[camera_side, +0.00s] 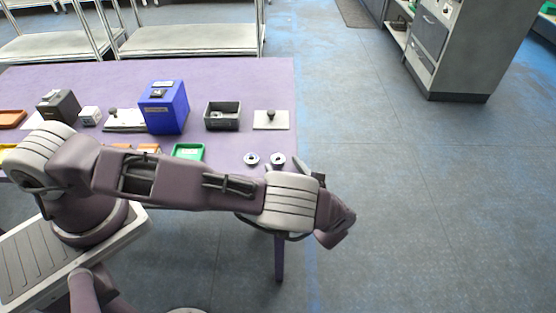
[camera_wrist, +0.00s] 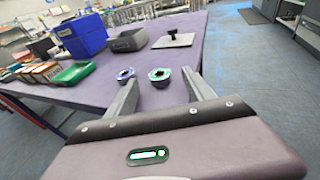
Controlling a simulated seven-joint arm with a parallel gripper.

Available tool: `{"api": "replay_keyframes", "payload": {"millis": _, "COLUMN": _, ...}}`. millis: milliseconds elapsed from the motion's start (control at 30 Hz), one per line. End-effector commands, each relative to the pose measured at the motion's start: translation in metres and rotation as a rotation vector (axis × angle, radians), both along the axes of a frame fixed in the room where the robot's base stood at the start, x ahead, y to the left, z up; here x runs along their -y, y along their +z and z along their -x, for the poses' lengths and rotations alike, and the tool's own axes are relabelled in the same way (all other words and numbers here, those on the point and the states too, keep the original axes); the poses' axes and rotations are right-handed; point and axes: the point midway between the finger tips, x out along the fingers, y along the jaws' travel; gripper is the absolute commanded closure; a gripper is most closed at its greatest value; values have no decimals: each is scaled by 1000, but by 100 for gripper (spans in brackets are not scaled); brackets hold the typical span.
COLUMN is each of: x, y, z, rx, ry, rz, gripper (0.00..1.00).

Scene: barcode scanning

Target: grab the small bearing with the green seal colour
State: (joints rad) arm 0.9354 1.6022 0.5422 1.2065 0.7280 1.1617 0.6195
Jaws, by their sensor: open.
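The small bearing with the green seal (camera_wrist: 160,76) stands on the purple table near its right edge. A second small bearing with a blue-violet seal (camera_wrist: 125,75) stands just left of it. In the side view the two show as the right bearing (camera_side: 278,159) and the left bearing (camera_side: 251,159); their seal colours are hard to tell there. My gripper (camera_wrist: 160,79) is open and empty. In the wrist view the green-seal bearing appears between its fingers, beyond them; contact does not show. In the side view my arm mostly hides my gripper (camera_side: 308,170).
The purple table (camera_side: 240,80) carries a blue box (camera_side: 164,110), a dark open bin (camera_side: 222,118), a pale plate with a black knob (camera_side: 271,122) and a green tray (camera_side: 188,152). The table's right edge is close to the bearings, with open floor beyond.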

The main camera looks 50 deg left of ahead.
Motion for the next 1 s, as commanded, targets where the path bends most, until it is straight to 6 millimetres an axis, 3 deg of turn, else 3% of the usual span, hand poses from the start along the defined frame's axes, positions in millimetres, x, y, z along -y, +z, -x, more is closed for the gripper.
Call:
{"api": "replay_keyframes", "payload": {"millis": 133, "x": -19, "y": -4, "z": -8, "rx": 0, "ry": 1, "rz": 0, "gripper": 38}}
{"api": "replay_keyframes", "payload": {"millis": 367, "x": -21, "y": -4, "z": -8, "rx": 0, "ry": 1, "rz": 1, "gripper": 40}}
{"api": "replay_keyframes", "payload": {"millis": 667, "x": -20, "y": -4, "z": -8, "rx": 0, "ry": 2, "rz": 2, "gripper": 99}}
{"api": "replay_keyframes", "payload": {"millis": 900, "x": -20, "y": -3, "z": -8, "rx": 1, "ry": 2, "rz": 2, "gripper": 100}}
{"api": "replay_keyframes", "payload": {"millis": 1000, "x": -20, "y": 10, "z": -8, "rx": 2, "ry": 3, "rz": 4, "gripper": 100}}
